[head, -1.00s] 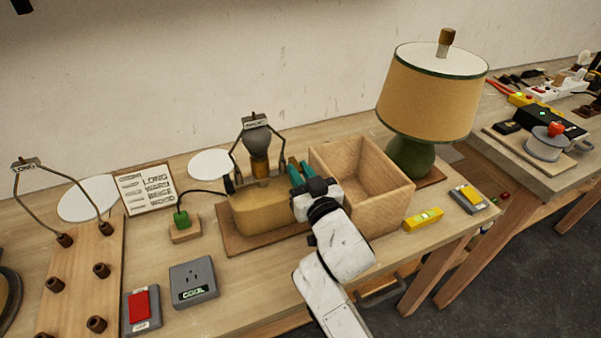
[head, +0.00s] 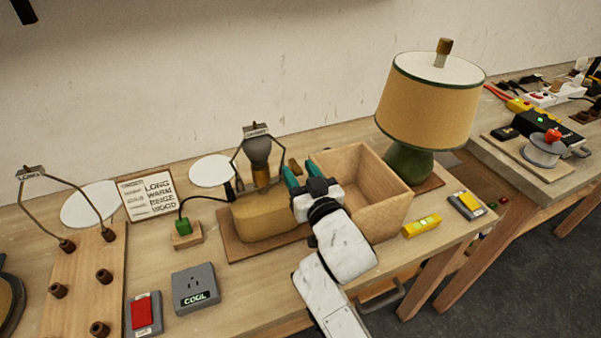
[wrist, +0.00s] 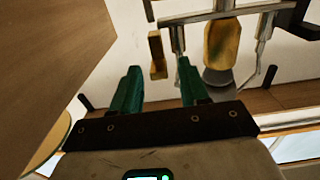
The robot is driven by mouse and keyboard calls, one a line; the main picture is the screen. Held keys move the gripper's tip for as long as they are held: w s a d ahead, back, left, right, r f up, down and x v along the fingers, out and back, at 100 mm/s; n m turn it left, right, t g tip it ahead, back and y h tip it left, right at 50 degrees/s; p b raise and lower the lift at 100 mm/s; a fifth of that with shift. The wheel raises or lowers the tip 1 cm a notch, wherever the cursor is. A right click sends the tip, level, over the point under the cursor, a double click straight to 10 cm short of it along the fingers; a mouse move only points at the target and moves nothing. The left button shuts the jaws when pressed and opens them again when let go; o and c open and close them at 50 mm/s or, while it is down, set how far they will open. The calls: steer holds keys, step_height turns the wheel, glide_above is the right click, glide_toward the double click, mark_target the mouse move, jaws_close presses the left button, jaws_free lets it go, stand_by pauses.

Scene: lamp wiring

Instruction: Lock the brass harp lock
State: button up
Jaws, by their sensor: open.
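The lamp under work has a tan base (head: 262,216), a wire harp (head: 240,165) and a grey bulb (head: 258,150) in a brass socket (head: 261,175). The brass harp lock looks to be the small brass piece (head: 294,166) just right of the harp. It also shows in the wrist view as an upright brass bar (wrist: 157,55) beside the harp's cross-bar (wrist: 222,14). My gripper (head: 288,176) is open beside the harp, right of the socket. In the wrist view its green fingertips (wrist: 160,68) lie either side of the bar's line. I cannot tell whether they touch it.
An open wooden box (head: 362,190) stands close on the right of my gripper. Behind it is a finished lamp with a tan shade (head: 431,100). A green plug (head: 183,227) and a grey COOL outlet box (head: 195,288) are at left. A yellow level (head: 422,224) lies in front right.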

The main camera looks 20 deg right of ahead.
steer(key=s, duration=1)
steer(key=shift+s+b, duration=0.4)
